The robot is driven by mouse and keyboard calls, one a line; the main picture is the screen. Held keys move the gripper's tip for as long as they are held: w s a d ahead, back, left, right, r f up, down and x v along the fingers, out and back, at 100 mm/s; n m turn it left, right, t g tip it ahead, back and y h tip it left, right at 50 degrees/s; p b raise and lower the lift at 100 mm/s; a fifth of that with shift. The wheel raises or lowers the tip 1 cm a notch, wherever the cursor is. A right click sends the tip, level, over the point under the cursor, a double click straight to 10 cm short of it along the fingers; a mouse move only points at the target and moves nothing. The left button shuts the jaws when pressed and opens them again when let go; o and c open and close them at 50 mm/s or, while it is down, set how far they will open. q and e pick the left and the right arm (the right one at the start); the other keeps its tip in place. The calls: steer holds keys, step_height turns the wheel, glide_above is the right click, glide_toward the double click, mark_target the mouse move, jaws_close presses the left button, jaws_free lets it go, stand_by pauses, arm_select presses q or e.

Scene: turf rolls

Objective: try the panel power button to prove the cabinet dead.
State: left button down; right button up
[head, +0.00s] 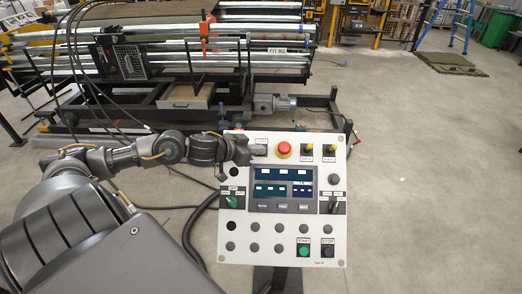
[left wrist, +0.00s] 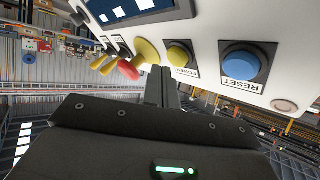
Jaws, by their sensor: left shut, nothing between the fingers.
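The white control panel (head: 290,262) stands in front of me, tilted up on a post. In the left wrist view, the panel face (left wrist: 210,30) shows upside down. The yellow power button (left wrist: 180,55) sits between the blue reset button (left wrist: 241,63) and the red emergency stop (left wrist: 129,69). My right gripper is out of view.
The panel carries a dark screen unit (head: 284,190) with lit blue fields, a green selector (head: 232,202), a green start button (head: 304,251) and a stop button (head: 327,251). A roller machine (head: 180,60) stands behind. The floor on the right (head: 430,180) is clear.

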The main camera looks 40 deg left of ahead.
arm_select(q)
steer(key=shift+w+f, duration=0.15)
steer(key=shift+a+f, duration=0.1)
steer(key=shift+w+a+f, duration=0.2)
steer(key=shift+w+f, duration=0.05)
steer(key=shift+f, duration=0.15)
stand_by(1.0)
steer(key=shift+r+p, duration=0.1)
steer(key=shift+p, duration=0.2)
steer(key=shift+s+d+r+p, duration=0.4)
steer(key=shift+r+p, duration=0.15)
steer(key=shift+p, duration=0.35)
steer(key=shift+s+r+p, duration=0.15)
steer(key=shift+r+p, duration=0.2)
steer(key=shift+p, duration=0.15)
steer(key=s+d+r+p, duration=0.1)
steer(key=p, duration=0.1)
steer(key=s+r+p, duration=0.1)
steer(key=r+p, duration=0.1)
steer(key=shift+s+d, duration=0.15)
steer(key=shift+d, duration=0.25)
